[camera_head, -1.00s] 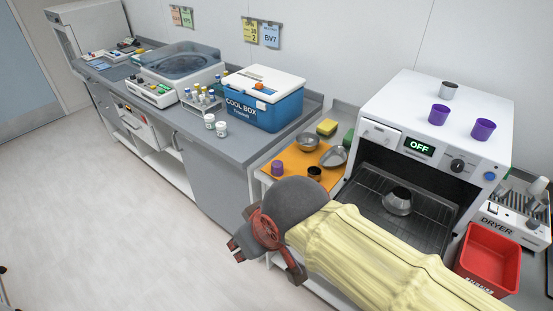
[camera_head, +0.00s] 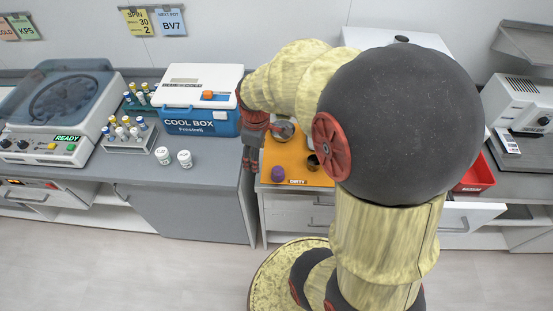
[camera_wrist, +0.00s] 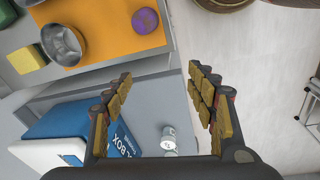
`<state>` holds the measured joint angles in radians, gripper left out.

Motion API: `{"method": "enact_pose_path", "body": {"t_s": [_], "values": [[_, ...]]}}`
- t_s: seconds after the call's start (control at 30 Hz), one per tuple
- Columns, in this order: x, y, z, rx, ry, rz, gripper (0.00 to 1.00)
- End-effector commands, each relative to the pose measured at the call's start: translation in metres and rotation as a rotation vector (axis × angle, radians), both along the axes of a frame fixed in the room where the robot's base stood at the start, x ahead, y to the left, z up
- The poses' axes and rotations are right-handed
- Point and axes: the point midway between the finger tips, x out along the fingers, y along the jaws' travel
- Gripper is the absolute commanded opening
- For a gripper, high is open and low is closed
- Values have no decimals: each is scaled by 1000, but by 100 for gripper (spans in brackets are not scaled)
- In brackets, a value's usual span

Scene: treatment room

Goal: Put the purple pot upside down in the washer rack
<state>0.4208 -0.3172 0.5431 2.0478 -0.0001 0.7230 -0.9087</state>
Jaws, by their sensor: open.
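A small purple pot (camera_head: 278,173) sits on the orange mat (camera_head: 296,158), near the mat's front-left corner. In the wrist view the purple pot (camera_wrist: 146,20) shows as a round purple shape at the top; I cannot tell which way up it is. My gripper (camera_head: 251,152) is at the left edge of the mat, close to the cool box. In the wrist view my gripper (camera_wrist: 160,76) is open and empty, with the pot beyond its fingertips. The white washer (camera_head: 357,37) is mostly hidden behind my arm, and its rack is out of sight.
The blue cool box (camera_head: 200,123) stands just left of my gripper. White jars (camera_head: 184,159) stand on the grey counter. A red bin (camera_head: 476,178) is right of my arm.

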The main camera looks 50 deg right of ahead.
Motion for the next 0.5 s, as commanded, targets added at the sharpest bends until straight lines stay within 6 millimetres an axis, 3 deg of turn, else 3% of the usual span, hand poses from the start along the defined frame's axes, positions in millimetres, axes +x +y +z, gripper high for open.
{"method": "enact_pose_path", "body": {"t_s": [0.03, 0.1, 0.2, 0.5], "values": [[-3, -18, -5, 10, 41, 29, 57], [-7, -37, -22, 18, 77, 86, 57], [-14, -56, -42, 33, 114, 149, 57], [-22, -70, -78, 48, 141, 213, 57]]}}
